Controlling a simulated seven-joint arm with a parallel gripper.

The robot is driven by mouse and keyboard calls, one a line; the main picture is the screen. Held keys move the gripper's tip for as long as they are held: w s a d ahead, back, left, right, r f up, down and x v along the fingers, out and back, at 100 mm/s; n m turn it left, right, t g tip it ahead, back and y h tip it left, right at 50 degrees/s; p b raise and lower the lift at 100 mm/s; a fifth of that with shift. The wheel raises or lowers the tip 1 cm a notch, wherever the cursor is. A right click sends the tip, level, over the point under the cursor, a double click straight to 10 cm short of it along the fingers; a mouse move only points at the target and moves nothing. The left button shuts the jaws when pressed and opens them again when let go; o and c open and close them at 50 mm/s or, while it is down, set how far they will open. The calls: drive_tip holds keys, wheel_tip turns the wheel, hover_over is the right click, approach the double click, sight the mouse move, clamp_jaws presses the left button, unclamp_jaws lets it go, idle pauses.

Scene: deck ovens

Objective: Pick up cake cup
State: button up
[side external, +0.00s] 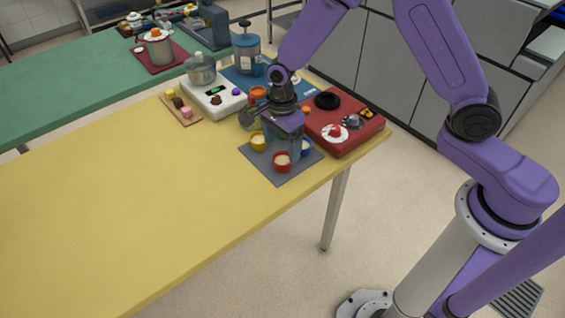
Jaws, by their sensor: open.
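Three small cups with pale filling stand on a grey mat (262,164) near the right end of the yellow table. They are a yellow cup (258,141), a red cup (282,163) and a blue cup (305,147). I cannot tell which one is the cake cup. My gripper (287,149) points down over the mat, among the cups. It is open, with nothing seen held in it. It partly hides the blue cup and the middle of the mat. Whether a finger touches a cup is not clear.
A red stove unit (345,133) stands close right of the mat. A white unit (213,101), a small wooden board (181,110) with food and a blue mat (312,88) lie behind. The yellow table's (130,210) left and front are clear.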

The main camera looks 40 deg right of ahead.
sight(282, 154)
drive_tip(key=shift+w+d+f, duration=0.1)
drive_tip(key=shift+f, duration=1.05)
drive_tip(key=shift+d+f, duration=0.1)
drive_tip(key=shift+f, duration=1.05)
drive_tip(key=shift+c, duration=0.4)
drive_tip(key=c, duration=1)
drive_tip(key=shift+c, duration=0.2)
